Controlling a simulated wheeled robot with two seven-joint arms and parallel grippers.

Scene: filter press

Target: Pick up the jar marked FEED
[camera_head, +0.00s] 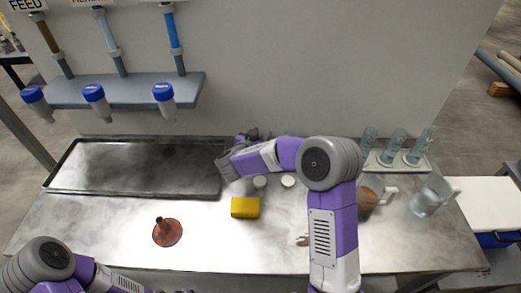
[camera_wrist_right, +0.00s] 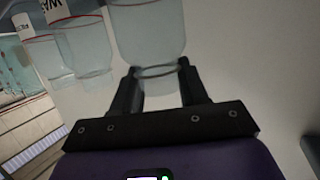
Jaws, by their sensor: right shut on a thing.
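In the right wrist view, my right gripper (camera_wrist_right: 157,78) is shut on a clear glass jar (camera_wrist_right: 150,35), with one finger on each side of its narrow end. No label shows on this jar's visible side. Two similar jars stand to its left, one with a white label that seems to read WA (camera_wrist_right: 73,45), the other FIL (camera_wrist_right: 38,52). In the head view, the right fingers are hidden behind my arm. Three clear glass jars show on a white tray (camera_head: 425,166) at the back right, the leftmost jar (camera_head: 369,140) beside my arm. My left gripper is out of view.
A FEED sign (camera_head: 26,4) hangs above a brown pipe. A dark tray (camera_head: 140,190), a reddish funnel (camera_head: 167,233) and a yellow block (camera_head: 245,207) are on the bench. A beaker of brown liquid (camera_head: 369,198) and a clear pitcher (camera_head: 430,196) stand right. The front middle has room.

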